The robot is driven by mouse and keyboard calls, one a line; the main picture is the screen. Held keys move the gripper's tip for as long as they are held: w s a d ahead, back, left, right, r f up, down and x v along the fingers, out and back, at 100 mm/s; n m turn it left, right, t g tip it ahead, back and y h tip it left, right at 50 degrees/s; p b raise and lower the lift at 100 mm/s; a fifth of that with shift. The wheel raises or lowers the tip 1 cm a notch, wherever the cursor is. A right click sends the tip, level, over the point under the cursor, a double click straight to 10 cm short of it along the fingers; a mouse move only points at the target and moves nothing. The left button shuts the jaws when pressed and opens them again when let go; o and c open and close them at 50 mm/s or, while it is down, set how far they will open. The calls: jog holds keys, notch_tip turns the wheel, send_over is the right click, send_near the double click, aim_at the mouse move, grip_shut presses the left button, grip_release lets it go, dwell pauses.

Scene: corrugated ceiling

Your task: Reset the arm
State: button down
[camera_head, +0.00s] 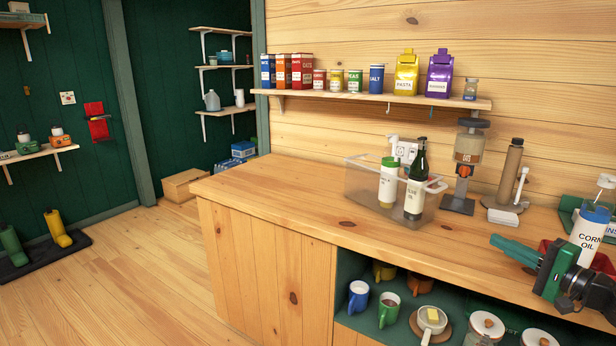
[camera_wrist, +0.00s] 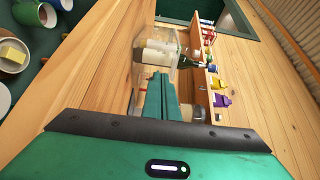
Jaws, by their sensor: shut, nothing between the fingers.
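My gripper (camera_head: 495,240) is at the right of the head view, over the wooden counter (camera_head: 300,199), with its green fingers pointing left. In the wrist view its two green fingers (camera_wrist: 161,75) lie together, shut and empty. A clear bin (camera_head: 365,203) stands on the counter ahead of the fingertips, apart from them. It holds a white bottle (camera_head: 388,188) and a dark olive oil bottle (camera_head: 416,190). The wrist view is turned sideways and shows the bin past the fingertips.
A corn oil bottle (camera_head: 590,232) stands close behind my gripper, beside a red container partly hidden. A dispenser (camera_head: 467,160) and a brown bottle (camera_head: 511,168) stand near the wall. Mugs sit in the open shelf below. The counter's left end is clear.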

jog(key=a+f+n+g, duration=0.1)
jog(key=a, duration=0.1)
jog(key=a+f+n+g, duration=0.1)
jog(key=a+f, duration=0.1)
jog(key=shift+w+a+f+g+y, duration=0.15)
jog(key=shift+f+g+y, duration=0.05)
jog(key=shift+g+y, duration=0.1)
jog(key=s+a+f+n+g+h, duration=0.3)
jog(key=s+a+f+n+g, duration=0.3)
jog(key=s+g, duration=0.25)
jog(key=s+d+r+g+h, duration=0.1)
jog(key=s+r, duration=0.1)
jog(key=s, duration=0.6)
jog(key=s+d+r+m+g+h, duration=0.1)
jog(key=s+r+g+h, duration=0.1)
jog(key=s, duration=0.6)
jog(key=s+d+r+g+h, duration=0.1)
jog(key=s+r+h, duration=0.1)
jog(key=s, duration=0.6)
jog(key=shift+s+d+r+m+g, duration=0.2)
jog(key=shift+d+r+m+g, duration=0.15)
jog(key=shift+r+m, duration=0.1)
jog(key=shift+w+f, duration=0.25)
jog(key=shift+w, duration=0.4)
